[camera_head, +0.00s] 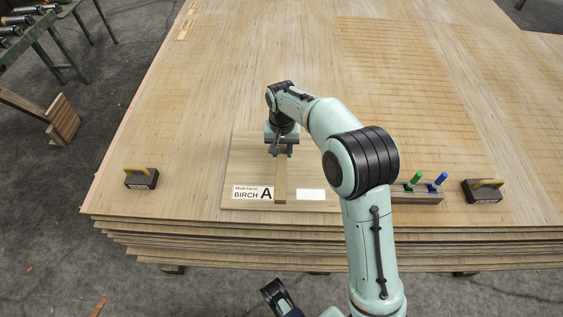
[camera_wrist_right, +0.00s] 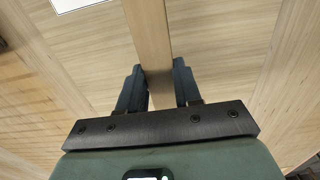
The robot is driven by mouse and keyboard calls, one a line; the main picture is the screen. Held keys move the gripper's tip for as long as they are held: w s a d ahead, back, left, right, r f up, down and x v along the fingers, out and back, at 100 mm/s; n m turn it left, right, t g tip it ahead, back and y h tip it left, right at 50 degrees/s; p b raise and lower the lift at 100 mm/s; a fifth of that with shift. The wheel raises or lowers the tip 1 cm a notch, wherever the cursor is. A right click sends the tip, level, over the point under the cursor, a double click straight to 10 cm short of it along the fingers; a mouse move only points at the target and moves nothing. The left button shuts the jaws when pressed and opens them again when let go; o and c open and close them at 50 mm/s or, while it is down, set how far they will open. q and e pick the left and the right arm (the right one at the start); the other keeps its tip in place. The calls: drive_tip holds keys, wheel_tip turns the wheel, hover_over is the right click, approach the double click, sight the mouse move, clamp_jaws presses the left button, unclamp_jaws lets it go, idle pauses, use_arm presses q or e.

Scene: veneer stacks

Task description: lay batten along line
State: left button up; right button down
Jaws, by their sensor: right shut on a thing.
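A narrow wooden batten (camera_head: 280,185) lies in line with the view over a pale board (camera_head: 237,155) labelled "BIRCH A". My right gripper (camera_head: 281,151) is shut on the batten's far part from above; its near end reaches down between the label and a blank white card. In the right wrist view, the batten (camera_wrist_right: 150,35) runs between the two fingers of the gripper (camera_wrist_right: 158,85). I cannot tell whether it touches the board. No drawn line is clear; the batten and arm may hide it. A dark part, perhaps my left gripper (camera_head: 279,296), shows at the bottom edge.
The board lies on a veneer stack (camera_head: 160,120) with its edge at the front. A dark block with a yellow handle (camera_head: 141,179) stands left; a similar block (camera_head: 482,191) stands right. A wooden holder (camera_head: 418,197) with blue and green tools is beside my right arm.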

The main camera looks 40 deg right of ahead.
sight(282, 151)
use_arm(q)
drive_tip(key=shift+w+a+f+t+b, duration=0.2)
drive_tip(key=shift+w+a+f+b, duration=0.1)
drive_tip(key=shift+w+f+b, duration=0.25)
drive_tip(key=shift+w+a+f+t+b, duration=0.2)
drive_tip(key=shift+w+a+f, duration=0.15)
drive_tip(key=shift+w, duration=0.3)
use_arm(e)
drive_tip(key=shift+f, duration=3)
drive_tip(key=shift+f, duration=0.15)
drive_tip(key=c, duration=0.8)
unclamp_jaws()
use_arm(q)
drive_tip(key=s+d+r+g+p, duration=0.1)
drive_tip(key=s+d+r+p, duration=0.1)
drive_tip(key=s+r+p, duration=0.1)
drive_tip(key=shift+s+d+r+g, duration=0.2)
drive_tip(key=shift+s+r+g, duration=0.15)
drive_tip(key=shift+s, duration=0.55)
use_arm(e)
wheel_tip(282, 151, up, 12)
drive_tip(key=shift+r, duration=0.15)
drive_tip(key=shift+r, duration=0.1)
